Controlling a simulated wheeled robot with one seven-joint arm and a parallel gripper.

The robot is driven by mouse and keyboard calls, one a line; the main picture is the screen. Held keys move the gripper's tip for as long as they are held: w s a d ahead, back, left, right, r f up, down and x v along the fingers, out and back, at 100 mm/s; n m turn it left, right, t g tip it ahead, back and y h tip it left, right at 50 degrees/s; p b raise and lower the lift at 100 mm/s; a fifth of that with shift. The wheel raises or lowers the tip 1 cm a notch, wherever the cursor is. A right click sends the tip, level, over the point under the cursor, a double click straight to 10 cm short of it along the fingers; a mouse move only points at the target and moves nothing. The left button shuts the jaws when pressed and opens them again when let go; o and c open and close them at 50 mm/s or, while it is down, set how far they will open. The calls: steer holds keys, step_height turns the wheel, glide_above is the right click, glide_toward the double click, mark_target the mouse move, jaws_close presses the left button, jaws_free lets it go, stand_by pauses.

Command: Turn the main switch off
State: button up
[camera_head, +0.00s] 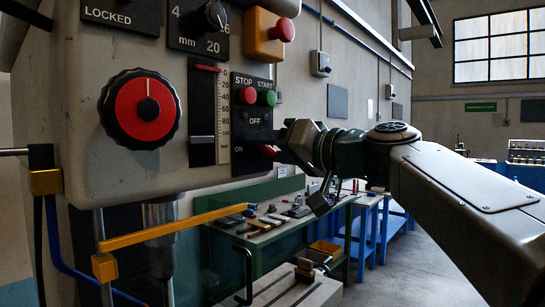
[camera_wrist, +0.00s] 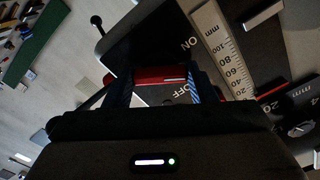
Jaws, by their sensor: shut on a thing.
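The main switch appears to be the red handle (camera_head: 267,150) on a dark plate at the right side of the machine's front, below the STOP and START buttons. The plate reads OFF (camera_head: 257,121) above and ON below; the handle sits low, about level with ON. My gripper (camera_head: 283,146) reaches in from the right and is shut on this handle. In the wrist view the red handle (camera_wrist: 160,76) lies between my two fingers (camera_wrist: 160,89), with the ON and OFF lettering beside it. My fingers hide part of the handle and its pivot.
A large red and black knob (camera_head: 140,108) is left of the switch, with a vertical scale (camera_head: 223,115) between. The red stop button (camera_head: 247,95), green start button (camera_head: 268,97) and yellow-boxed red button (camera_head: 281,30) are close above. A yellow lever (camera_head: 170,229) juts out below. A green tool bench stands behind.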

steer(key=m, duration=0.5)
steer(key=shift+m, duration=0.3)
steer(key=m, duration=0.5)
steer(key=shift+m, duration=0.3)
steer(key=shift+f, duration=0.1)
steer(key=o, duration=1)
steer(key=shift+s+d, duration=0.1)
steer(key=b+v, duration=0.1)
steer(key=v, duration=1.2)
steer(key=shift+s+d, duration=0.2)
steer(key=shift+s, duration=0.05)
steer(key=shift+w, duration=0.1)
